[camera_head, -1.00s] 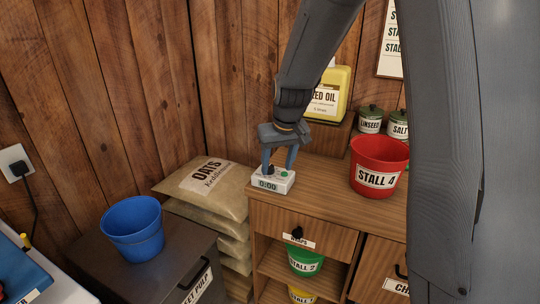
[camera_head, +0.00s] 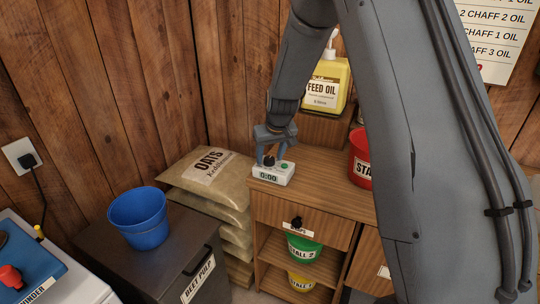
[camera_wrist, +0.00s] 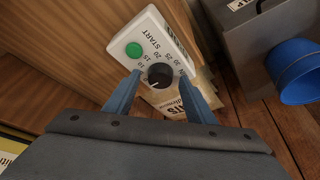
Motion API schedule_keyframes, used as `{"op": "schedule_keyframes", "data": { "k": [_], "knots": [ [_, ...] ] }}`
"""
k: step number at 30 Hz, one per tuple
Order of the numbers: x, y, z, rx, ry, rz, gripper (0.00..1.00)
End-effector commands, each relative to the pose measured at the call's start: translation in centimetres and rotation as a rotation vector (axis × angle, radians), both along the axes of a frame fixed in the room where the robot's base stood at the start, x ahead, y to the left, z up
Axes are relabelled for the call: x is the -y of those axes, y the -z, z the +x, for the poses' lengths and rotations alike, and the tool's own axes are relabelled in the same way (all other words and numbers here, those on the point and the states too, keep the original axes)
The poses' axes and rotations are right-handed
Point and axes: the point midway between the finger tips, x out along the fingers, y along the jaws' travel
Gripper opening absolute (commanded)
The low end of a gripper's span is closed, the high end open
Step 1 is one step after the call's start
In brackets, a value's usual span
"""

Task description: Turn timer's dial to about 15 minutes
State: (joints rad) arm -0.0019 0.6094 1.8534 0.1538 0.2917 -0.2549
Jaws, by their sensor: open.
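The timer (camera_head: 273,176) is a small white box near the left end of the wooden cabinet top. Its display reads 0:00. It has a green button (camera_wrist: 134,50) and a black dial (camera_wrist: 160,75) ringed by printed minute numbers. The dial's pale pointer mark is too small to read surely against the numbers. My gripper (camera_wrist: 160,82) points down at the timer, open, with one finger on each side of the dial. I cannot tell whether the fingers touch it. In the head view my gripper (camera_head: 274,154) partly covers the dial.
A red bucket (camera_head: 359,158) stands to the right on the cabinet, partly behind my arm. A yellow feed oil jug (camera_head: 325,92) stands behind on a raised shelf. Oats sacks (camera_head: 209,180) and a blue bucket (camera_head: 138,217) are to the left.

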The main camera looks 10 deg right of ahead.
Motion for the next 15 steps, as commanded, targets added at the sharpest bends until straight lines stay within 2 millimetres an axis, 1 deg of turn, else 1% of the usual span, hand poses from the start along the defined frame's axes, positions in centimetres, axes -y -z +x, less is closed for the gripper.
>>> {"op": "schedule_keyframes", "data": {
  "k": [7, 8, 12, 14, 15],
  "knots": [
    [0.00, 0.07, 0.03, 0.000, 0.000, 0.000, 0.50],
    [0.00, 0.07, 0.03, 0.000, 0.000, 0.000, 0.47],
    [0.00, 0.07, 0.02, 0.000, 0.000, 0.000, 0.23],
    [0.00, 0.07, 0.02, 0.000, 0.001, 0.000, 0.13],
    [0.00, 0.07, 0.02, 0.000, 0.001, 0.000, 0.09]
  ]
}}
